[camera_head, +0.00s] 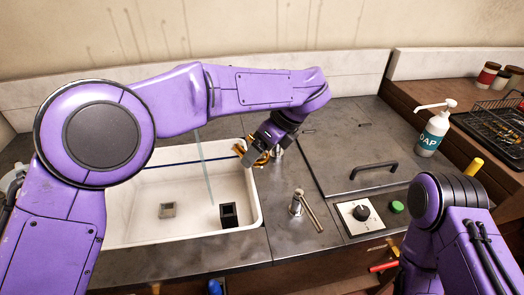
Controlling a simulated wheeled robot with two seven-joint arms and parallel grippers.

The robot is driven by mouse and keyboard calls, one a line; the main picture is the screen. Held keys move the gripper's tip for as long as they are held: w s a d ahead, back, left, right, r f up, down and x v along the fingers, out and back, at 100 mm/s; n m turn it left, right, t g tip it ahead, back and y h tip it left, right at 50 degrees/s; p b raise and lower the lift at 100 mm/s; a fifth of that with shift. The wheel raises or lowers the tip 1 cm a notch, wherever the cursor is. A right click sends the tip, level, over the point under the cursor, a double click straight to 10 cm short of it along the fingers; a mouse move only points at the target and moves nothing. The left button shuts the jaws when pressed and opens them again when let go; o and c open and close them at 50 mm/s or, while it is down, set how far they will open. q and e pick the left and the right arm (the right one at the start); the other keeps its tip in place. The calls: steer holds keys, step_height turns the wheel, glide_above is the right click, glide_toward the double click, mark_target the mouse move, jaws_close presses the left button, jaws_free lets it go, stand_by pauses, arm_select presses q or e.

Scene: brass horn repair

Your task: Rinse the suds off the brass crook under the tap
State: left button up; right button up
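The brass crook (252,155) is at the right rim of the white sink (256,205), at the tips of my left gripper (258,148). The gripper points down and left and appears shut on the crook, though its fingers are partly hidden. Suds cannot be made out on the brass at this size. A thin pale stream of water (205,165) falls into the sink, left of the crook and apart from it. The tap's spout is hidden behind my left arm. My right arm is at the lower right; its gripper is out of view.
A metal lever post (297,203) stands on the counter right of the sink. A black square block (228,215) and a drain (167,210) are in the sink. A soap bottle (433,132), a black handle (374,168) and a dial (361,213) are to the right.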

arm_select(q)
steer(key=w+a+f+b, duration=0.1)
steer(key=a, duration=0.6)
steer(key=w+a+f+b, duration=0.2)
steer(key=a, duration=0.5)
steer(key=shift+b, duration=0.3)
steer(key=shift+d, duration=0.1)
steer(key=shift+w+d+p, duration=0.1)
steer(key=shift+w+p, duration=0.25)
steer(key=shift+w, duration=0.25)
steer(key=shift+s+f, duration=0.1)
steer(key=shift+s+b, duration=0.5)
steer(key=shift+b, duration=0.1)
